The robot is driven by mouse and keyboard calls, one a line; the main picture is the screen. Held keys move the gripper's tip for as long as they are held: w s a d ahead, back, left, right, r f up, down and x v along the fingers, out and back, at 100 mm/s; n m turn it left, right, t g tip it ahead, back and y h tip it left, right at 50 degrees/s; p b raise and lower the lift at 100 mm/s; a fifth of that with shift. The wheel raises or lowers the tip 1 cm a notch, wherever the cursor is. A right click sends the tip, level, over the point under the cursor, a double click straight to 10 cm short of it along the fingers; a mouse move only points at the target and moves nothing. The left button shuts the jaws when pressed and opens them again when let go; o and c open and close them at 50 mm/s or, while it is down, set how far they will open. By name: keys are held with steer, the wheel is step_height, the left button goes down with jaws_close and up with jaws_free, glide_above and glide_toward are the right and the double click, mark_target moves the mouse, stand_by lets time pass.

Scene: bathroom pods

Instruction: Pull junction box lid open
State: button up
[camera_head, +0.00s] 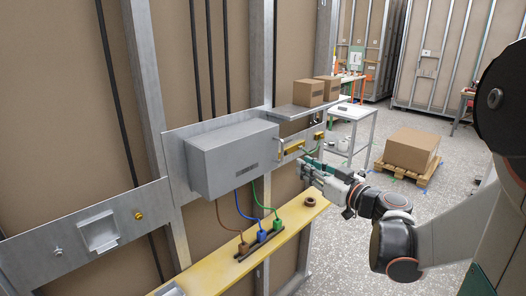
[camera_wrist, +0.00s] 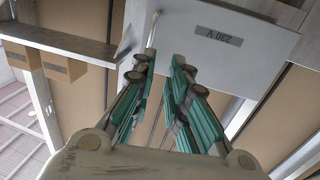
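The grey junction box (camera_head: 228,163) is mounted on a metal plate on the wall, with its lid shut. A small dark label is on its front, and the wrist view shows the lid (camera_wrist: 225,32) with an upside-down "230 V" label. A thin metal handle (camera_wrist: 152,30) stands at the lid's left edge in the wrist view. My gripper (camera_head: 306,168) is right of the box in the head view. In the wrist view my gripper (camera_wrist: 162,64) is open, its green-padded fingers pointing at the lid. The handle's lower end is near the left fingertip; whether they touch is unclear.
Brown, blue and green cables run from the box down to connectors on a yellow ledge (camera_head: 262,252). A metal shelf (camera_head: 292,112) with cardboard boxes (camera_head: 308,93) sits right of the box. A carton on a pallet (camera_head: 407,173) stands on the floor behind my arm.

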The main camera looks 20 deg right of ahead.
mark_target(282, 162)
steer(key=w+b, duration=0.1)
steer(key=w, duration=0.3)
steer(key=w+b, duration=0.1)
steer(key=w, duration=0.4)
steer(key=w+b, duration=0.1)
steer(key=w, duration=0.3)
steer(key=shift+w+a, duration=0.2)
steer(key=shift+a, duration=0.15)
jaws_close()
steer(key=shift+s, duration=0.1)
